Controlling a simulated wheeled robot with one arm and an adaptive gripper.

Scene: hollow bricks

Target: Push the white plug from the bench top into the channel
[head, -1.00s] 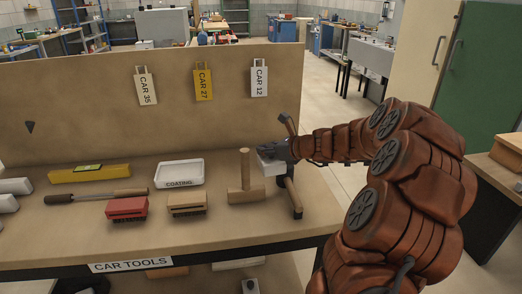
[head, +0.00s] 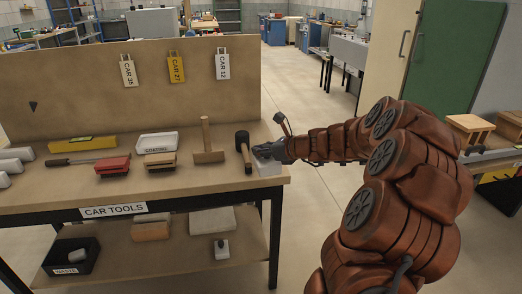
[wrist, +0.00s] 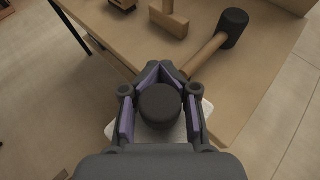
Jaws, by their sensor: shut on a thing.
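My gripper (head: 268,152) is at the right end of the bench top (head: 225,180). In the wrist view my gripper (wrist: 160,105) has its fingers closed around a dark round knob (wrist: 160,105). A white piece (head: 268,167) shows under the fingers, and its pale edges (wrist: 206,106) show in the wrist view. The fingers and knob hide most of it, and I cannot tell whether it is the plug or whether it touches the bench. Several white blocks (head: 10,166) lie at the bench's left end. I cannot make out a channel.
A black-headed mallet (head: 243,150) lies just left of my gripper, with a wooden mallet (head: 207,148) farther left. Brushes (head: 160,161), a white tray (head: 157,142) and a yellow level (head: 82,146) follow. The floor (head: 325,215) right of the bench is clear.

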